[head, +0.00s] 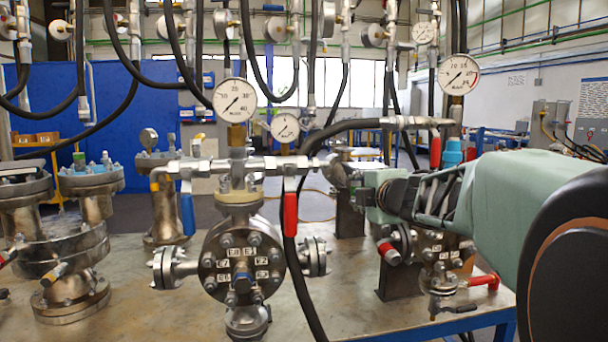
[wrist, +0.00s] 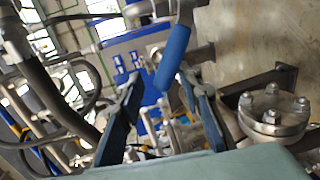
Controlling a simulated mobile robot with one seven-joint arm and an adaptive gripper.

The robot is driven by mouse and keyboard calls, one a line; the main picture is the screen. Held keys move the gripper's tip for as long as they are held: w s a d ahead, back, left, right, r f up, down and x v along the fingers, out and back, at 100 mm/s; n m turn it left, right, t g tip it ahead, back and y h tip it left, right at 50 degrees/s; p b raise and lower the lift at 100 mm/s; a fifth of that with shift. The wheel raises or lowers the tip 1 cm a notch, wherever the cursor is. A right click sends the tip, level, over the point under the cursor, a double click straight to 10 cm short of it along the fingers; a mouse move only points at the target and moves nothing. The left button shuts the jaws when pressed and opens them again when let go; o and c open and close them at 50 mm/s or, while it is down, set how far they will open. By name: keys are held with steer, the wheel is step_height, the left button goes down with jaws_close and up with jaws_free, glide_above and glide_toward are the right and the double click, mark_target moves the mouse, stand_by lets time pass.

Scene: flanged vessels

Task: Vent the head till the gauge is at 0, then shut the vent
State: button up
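A flanged vessel head (head: 241,265) stands in the middle of the bench, with a large dial gauge (head: 234,100) above it. Its needle lies on a lower-left to upper-right slant; the exact reading is too small to tell. A blue lever (head: 187,214) hangs at the left of its manifold and a red lever (head: 290,214) at the right. My gripper (head: 378,198) is right of this head. In the wrist view my gripper (wrist: 160,92) has its fingers apart, with a blue lever handle (wrist: 172,57) beyond and between the tips. Contact and which valve this is cannot be told.
Another gauge (head: 458,75) stands above a right-hand vessel (head: 440,280), partly hidden by my arm. Black hoses (head: 309,270) hang across the bench. More flanged vessels (head: 72,240) stand at the left. A bolted flange (wrist: 273,118) is close right of my fingers.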

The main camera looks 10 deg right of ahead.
steer(key=shift+r, duration=2.1)
